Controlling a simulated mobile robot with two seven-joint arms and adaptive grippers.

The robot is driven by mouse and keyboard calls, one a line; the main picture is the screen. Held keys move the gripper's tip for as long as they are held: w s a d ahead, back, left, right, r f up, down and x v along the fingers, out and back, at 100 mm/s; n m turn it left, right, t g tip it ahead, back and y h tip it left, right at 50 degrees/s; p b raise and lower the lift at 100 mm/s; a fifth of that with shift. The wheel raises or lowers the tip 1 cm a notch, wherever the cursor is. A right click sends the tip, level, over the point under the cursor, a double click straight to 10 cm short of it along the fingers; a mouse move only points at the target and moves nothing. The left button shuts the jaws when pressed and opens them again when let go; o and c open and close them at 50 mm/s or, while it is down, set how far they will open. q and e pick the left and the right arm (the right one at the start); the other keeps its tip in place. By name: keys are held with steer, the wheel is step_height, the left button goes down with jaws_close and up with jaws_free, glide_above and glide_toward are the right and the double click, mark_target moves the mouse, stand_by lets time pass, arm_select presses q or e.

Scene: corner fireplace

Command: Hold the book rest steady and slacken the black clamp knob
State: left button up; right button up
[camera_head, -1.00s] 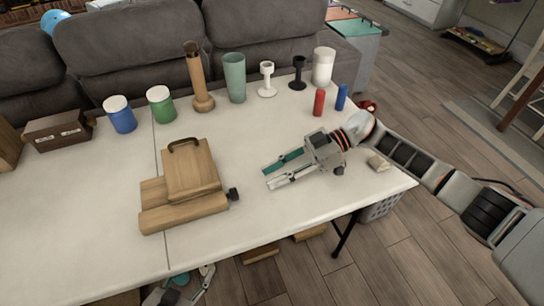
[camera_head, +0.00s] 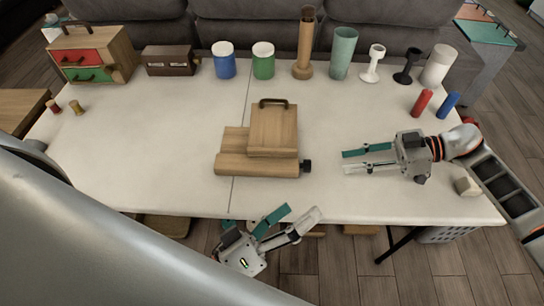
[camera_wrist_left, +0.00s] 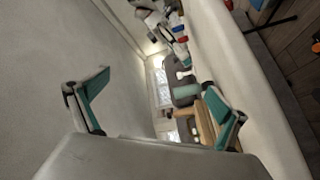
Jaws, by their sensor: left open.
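The wooden book rest (camera_head: 273,135) stands on the white table, with a dark handle at its top and a thick bar along its front. The black clamp knob (camera_head: 306,166) sticks out at its right end. My right gripper (camera_head: 346,161) is open, empty and pointing left, a short gap to the right of the knob. My left gripper (camera_head: 299,214) is open and empty at the table's front edge, in front of the book rest and apart from it. Its spread fingers also show in the left wrist view (camera_wrist_left: 155,82); a wooden piece partly behind one finger there is unclear.
Several cups, a brush holder and a brown box (camera_head: 171,60) line the back of the table (camera_head: 120,150). A red and green drawer box (camera_head: 92,55) stands back left. Red (camera_head: 422,103) and blue (camera_head: 447,105) cylinders stand right. The table around the book rest is clear.

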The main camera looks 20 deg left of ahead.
mark_target(272, 145)
arm_select(q)
steer(key=w+a+r+n+t+y, duration=0.2)
steer(key=w+a+r+n+y, duration=0.3)
steer(key=n, duration=0.6)
steer(key=w+a+r+n+t+y, duration=0.35)
steer(key=a+n+y, duration=0.3)
steer(key=n, duration=0.35)
steer(key=w+f+n+g+y, duration=0.1)
steer(key=f+n+g, duration=0.1)
steer(key=f+n, duration=0.1)
steer(key=w+f+n+g+y, duration=0.1)
steer(key=f+n+g, duration=0.2)
steer(key=f+n, duration=0.1)
steer(key=w+f+n+g+y, duration=0.1)
steer(key=f+n+g, duration=0.2)
steer(key=n, duration=0.3)
steer(key=shift+w+d+f+g, duration=0.15)
steer(key=shift+w+f+g, duration=0.1)
steer(key=shift+w, duration=0.1)
steer(key=shift+d+f+g, duration=0.3)
steer(key=shift+f, duration=0.3)
steer(key=shift+n, duration=0.3)
steer(key=shift+x, duration=3.8)
